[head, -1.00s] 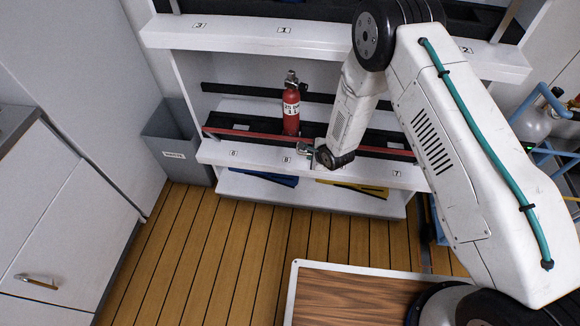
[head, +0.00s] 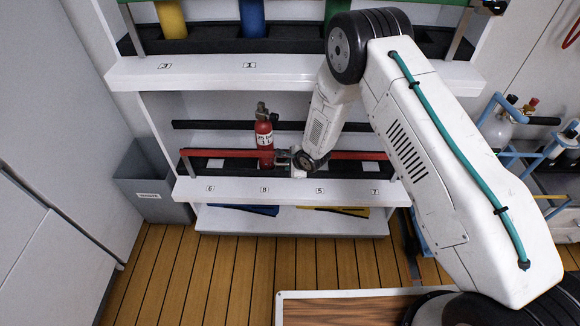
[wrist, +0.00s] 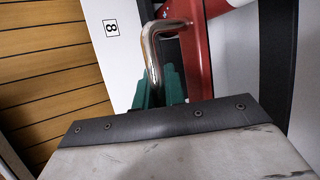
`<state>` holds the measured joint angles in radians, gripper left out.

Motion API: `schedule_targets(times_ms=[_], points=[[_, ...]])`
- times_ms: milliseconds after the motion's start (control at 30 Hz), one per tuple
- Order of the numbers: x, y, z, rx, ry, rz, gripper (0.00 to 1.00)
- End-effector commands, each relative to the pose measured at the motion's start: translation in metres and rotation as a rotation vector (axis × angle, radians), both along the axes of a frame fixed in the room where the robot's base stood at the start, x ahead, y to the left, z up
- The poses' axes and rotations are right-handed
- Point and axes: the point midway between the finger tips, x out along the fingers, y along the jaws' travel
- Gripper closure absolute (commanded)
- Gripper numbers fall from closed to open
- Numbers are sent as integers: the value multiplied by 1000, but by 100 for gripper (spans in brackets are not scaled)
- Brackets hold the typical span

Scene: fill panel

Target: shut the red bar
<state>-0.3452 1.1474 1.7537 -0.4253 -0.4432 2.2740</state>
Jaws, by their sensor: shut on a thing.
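The red bar (head: 225,153) runs level across the front of the middle shelf bay in the head view, just above the white shelf edge. It also shows in the wrist view (wrist: 196,65), with a bent metal handle (wrist: 151,48) on it. My gripper (head: 284,157) is at the bar's middle, right of the red extinguisher (head: 265,143). In the wrist view the green fingers of my gripper (wrist: 158,86) are shut on the handle. The extinguisher stands upright in the bay. My wrist hides part of the bar in the head view.
The white shelf edge (head: 290,190) carries number labels, with label 8 (wrist: 111,28) close by in the wrist view. A grey bin (head: 148,180) stands at the left. Coloured cylinders stand on the upper shelf. Blue-framed gear (head: 510,150) is at the right.

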Motion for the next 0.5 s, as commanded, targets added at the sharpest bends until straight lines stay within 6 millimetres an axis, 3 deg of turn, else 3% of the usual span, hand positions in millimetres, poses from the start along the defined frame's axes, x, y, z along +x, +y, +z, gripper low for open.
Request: schedule_targets(times_ms=[233, 267, 300, 333, 500], points=[[-1, 1, -1, -1, 1, 3, 100], [-1, 1, -1, -1, 1, 3, 83], [-1, 1, -1, -1, 1, 3, 72], [-1, 1, -1, -1, 1, 3, 67], [0, -1, -1, 0, 1, 0, 67]])
